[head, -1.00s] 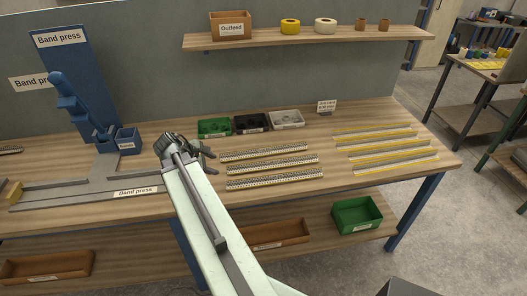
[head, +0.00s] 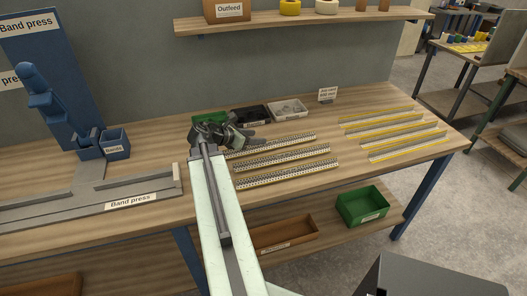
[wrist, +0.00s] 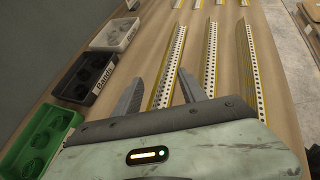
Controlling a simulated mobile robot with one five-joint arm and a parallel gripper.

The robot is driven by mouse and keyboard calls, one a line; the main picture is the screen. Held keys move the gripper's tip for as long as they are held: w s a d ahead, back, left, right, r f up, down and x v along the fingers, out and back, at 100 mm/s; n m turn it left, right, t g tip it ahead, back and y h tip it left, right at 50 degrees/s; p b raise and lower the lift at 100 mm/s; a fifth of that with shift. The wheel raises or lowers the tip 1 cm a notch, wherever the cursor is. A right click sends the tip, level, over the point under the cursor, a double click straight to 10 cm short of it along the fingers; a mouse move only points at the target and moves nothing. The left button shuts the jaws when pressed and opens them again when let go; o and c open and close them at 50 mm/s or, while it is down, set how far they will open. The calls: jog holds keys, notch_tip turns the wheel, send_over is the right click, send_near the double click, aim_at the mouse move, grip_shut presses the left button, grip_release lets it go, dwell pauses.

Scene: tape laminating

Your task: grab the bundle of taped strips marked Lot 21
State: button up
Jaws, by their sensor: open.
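Three pale dotted strips lie side by side in the middle of the bench: a back one (head: 290,139), a middle one (head: 285,155) and a front one (head: 285,174). Several yellow-edged strips (head: 405,140) lie farther right. No Lot 21 marking is readable on any of them. My gripper (head: 253,138) is over the bench at the left ends of the dotted strips. In the wrist view, my gripper (wrist: 160,90) is open and empty, its fingers pointing along a dotted strip (wrist: 172,55); another strip (wrist: 209,55) and a third (wrist: 250,65) lie to the right.
A green bin (head: 207,119), a black bin (head: 250,115) and a grey bin (head: 288,109) stand behind the strips. The blue band press (head: 50,105) is at left. A small sign (head: 327,94) stands at the back. The bench front right of my arm is clear.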

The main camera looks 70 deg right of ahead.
aim_at(269, 140)
jog(key=shift+w+f, duration=0.4)
jog(key=shift+f, duration=0.2)
jog(key=b+x, duration=0.4)
jog(key=x, duration=0.3)
jog(key=shift+s+d+f, duration=0.2)
jog(key=shift+d, duration=0.1)
jog(key=shift+r, duration=0.1)
grip_shut()
jog(key=shift+s, duration=0.1)
dwell(0.5)
